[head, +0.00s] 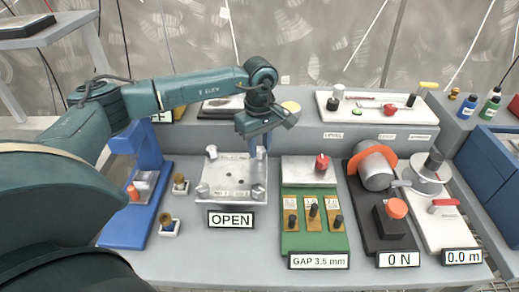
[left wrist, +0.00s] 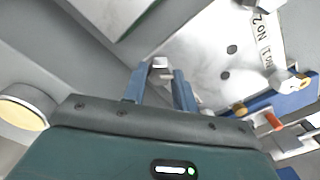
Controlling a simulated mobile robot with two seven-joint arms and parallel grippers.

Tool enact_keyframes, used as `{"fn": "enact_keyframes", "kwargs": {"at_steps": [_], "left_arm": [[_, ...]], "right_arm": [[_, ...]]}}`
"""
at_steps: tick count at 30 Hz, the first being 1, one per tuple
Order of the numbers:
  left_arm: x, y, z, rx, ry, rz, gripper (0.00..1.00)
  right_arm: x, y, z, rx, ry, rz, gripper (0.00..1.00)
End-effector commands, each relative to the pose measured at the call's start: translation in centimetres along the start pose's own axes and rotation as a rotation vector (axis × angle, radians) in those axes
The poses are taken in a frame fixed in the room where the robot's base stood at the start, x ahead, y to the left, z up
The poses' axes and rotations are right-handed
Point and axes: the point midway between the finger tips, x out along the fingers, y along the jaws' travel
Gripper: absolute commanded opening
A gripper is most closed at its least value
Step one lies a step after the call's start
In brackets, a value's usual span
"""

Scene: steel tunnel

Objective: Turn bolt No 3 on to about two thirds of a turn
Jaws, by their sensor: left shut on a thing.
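The silver plate (head: 231,181) lies flat on the bench with bolt heads at its corners. Its near right bolt (head: 258,191), near left bolt (head: 203,191) and far left bolt (head: 212,152) stand free. My left gripper (head: 262,143) points down at the plate's far right corner and hides much of it. In the left wrist view its blue fingers (left wrist: 160,88) are shut on a pale bolt head (left wrist: 159,63). Labels No 1 and No 2 (left wrist: 264,40) show on the plate; the held bolt's number is hidden. A sign before the plate reads OPEN (head: 231,219). My right gripper is out of view.
A blue press (head: 124,232) and two small brass-topped pieces (head: 168,224) stand left of the plate. A green gauge board (head: 312,240) reading GAP 3.5 mm is to its right. A black unit (head: 390,243) reads 0 N.

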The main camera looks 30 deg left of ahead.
Motion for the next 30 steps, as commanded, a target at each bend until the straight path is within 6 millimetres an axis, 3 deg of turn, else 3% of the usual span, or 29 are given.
{"fn": "enact_keyframes", "kwargs": {"at_steps": [12,30], "left_arm": [[-0.01,0.08,0.00,0.267,0.000,0.003,0.05],[-0.13,0.07,0.02,0.339,-0.001,0.002,0.05]], "right_arm": [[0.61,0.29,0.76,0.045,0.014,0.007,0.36],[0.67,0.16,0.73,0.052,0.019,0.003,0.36]]}}
